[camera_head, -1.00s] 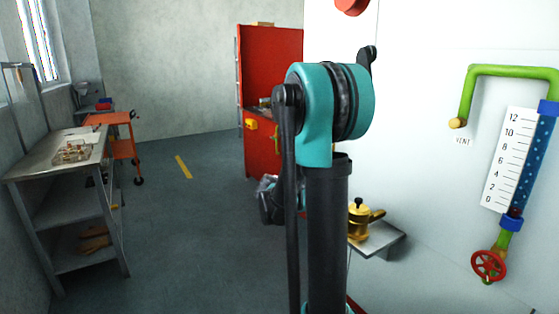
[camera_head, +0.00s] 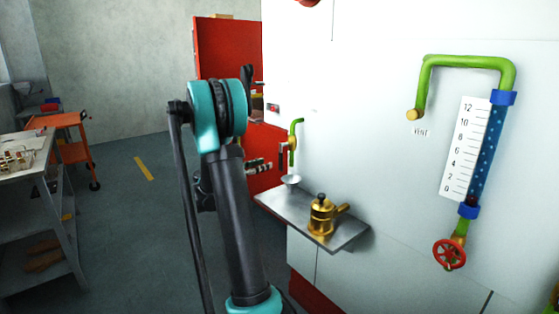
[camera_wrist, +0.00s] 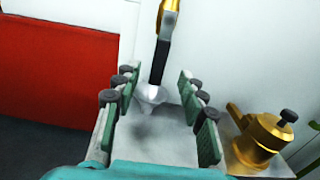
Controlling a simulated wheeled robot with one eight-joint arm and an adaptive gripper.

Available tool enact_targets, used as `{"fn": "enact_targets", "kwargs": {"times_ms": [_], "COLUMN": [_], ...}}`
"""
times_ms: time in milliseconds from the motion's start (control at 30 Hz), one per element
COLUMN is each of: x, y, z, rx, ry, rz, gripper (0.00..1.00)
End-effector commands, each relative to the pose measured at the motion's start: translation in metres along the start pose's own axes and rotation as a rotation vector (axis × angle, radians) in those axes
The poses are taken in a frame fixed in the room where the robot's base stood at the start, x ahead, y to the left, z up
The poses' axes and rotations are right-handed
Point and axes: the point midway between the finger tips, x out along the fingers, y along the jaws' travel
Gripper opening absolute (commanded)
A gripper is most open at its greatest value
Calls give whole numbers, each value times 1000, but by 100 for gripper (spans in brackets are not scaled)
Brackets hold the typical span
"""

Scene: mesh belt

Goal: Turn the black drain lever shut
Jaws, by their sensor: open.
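The black drain lever (camera_wrist: 160,61) hangs down from a brass valve (camera_wrist: 171,18) in the wrist view. In the head view the lever (camera_head: 282,156) points down beside the brass valve (camera_head: 291,144) under a short green pipe (camera_head: 298,124) on the white wall. My gripper (camera_wrist: 156,80) is open and empty, its green-padded fingers on either side of the lever's lower end in the picture. I cannot tell whether the lever is between the fingers or beyond them. In the head view my gripper (camera_head: 259,166) is left of the lever, partly hidden by my arm.
A pale funnel (camera_head: 291,180) sits below the valve. A metal shelf (camera_head: 335,241) holds a brass pot (camera_head: 321,217), close to the right of my fingers in the wrist view (camera_wrist: 262,140). A red cabinet (camera_head: 226,48) stands behind.

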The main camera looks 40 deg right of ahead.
Motion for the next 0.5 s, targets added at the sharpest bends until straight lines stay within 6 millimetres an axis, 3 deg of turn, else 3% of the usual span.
{"fn": "enact_targets", "kwargs": {"times_ms": [300,500], "x": [63,88], "y": [-1,-1], "z": [0,0], "rx": [1,1], "ry": [1,1], "rz": [-2,-1], "gripper": [41,41]}}
